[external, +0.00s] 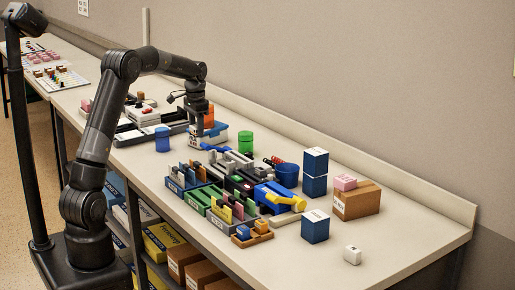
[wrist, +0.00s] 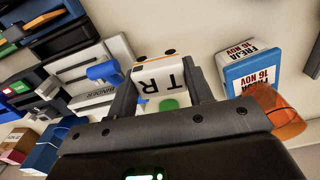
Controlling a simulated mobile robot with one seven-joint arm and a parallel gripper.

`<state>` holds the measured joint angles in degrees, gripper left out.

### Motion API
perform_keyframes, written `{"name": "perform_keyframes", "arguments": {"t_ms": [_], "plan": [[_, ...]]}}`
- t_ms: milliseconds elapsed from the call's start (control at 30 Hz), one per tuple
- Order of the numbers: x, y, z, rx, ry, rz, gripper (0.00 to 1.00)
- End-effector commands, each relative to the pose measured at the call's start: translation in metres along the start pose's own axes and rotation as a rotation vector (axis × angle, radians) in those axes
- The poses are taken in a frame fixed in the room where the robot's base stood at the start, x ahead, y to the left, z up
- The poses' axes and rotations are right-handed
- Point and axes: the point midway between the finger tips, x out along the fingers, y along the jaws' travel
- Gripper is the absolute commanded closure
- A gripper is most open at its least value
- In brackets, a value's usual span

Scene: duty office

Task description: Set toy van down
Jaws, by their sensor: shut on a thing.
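The toy van (wrist: 160,82) is white with black lettering, an orange stripe, dark wheels and a green spot. In the wrist view it sits between the two fingers of my gripper (wrist: 165,90), which are shut on its sides. In the external view my gripper (external: 197,128) points down over the middle of the bench, with the white van (external: 193,141) low beneath it. The van is close to the bench top; I cannot tell whether it touches it. My fingers hide part of the van.
A blue and white box (wrist: 258,78) marked FREJA stands close by, with an orange translucent thing (wrist: 280,112) beside it. A blue cylinder (external: 162,139) and a green one (external: 245,141) stand either side. Crowded trays (external: 205,195) lie nearer.

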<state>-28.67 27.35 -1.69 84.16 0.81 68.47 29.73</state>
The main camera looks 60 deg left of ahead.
Motion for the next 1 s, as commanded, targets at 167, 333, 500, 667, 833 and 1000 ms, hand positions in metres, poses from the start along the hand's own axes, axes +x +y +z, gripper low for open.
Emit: {"name": "perform_keyframes", "arguments": {"t_ms": [167, 333, 500, 667, 833, 1000], "plan": [[0.005, -0.007, -0.023, -0.04, 0.0, 0.0, 0.75], [0.027, -0.008, -0.027, -0.051, -0.003, 0.001, 0.75], [0.051, -0.008, -0.027, -0.051, -0.002, 0.0, 0.75], [0.063, -0.008, -0.027, -0.05, -0.002, 0.001, 0.75], [0.09, -0.007, -0.026, -0.05, -0.003, 0.001, 0.75], [0.105, -0.008, -0.027, -0.05, 0.0, 0.0, 0.75]]}}
